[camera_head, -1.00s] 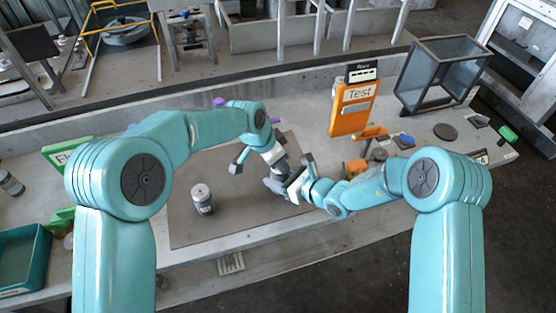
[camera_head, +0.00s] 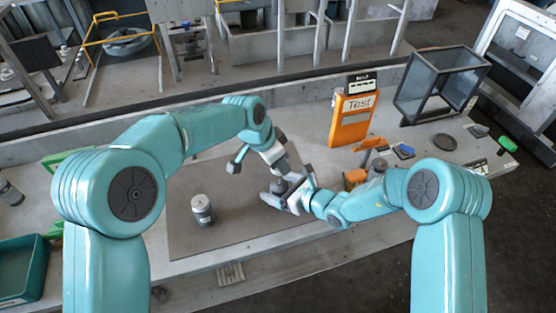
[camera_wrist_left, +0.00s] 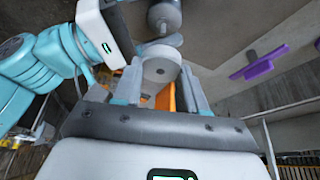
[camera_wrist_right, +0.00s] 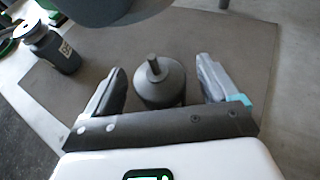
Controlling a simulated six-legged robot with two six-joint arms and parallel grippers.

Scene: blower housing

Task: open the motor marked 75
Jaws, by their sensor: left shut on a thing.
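My left gripper (camera_head: 274,160) is above the mat, its fingers shut on a pale round part (camera_wrist_left: 162,68) that shows between them in the left wrist view. My right gripper (camera_head: 286,194) is low over the mat, just below the left one. In the right wrist view its open fingers stand either side of a dark grey cylindrical motor part (camera_wrist_right: 160,84) with a short shaft on top, with a gap at each side. A second dark motor (camera_head: 203,209) with a pale top stands upright on the mat. Its label shows in the right wrist view (camera_wrist_right: 58,52), but I cannot read it surely.
The grey mat (camera_head: 240,218) is clear around the standing motor. An orange Test stand (camera_head: 352,118) and a glass-sided box (camera_head: 436,86) are at the back right. A teal bin (camera_head: 24,268) is at the left, and a green-handled item (camera_head: 507,144) at the far right.

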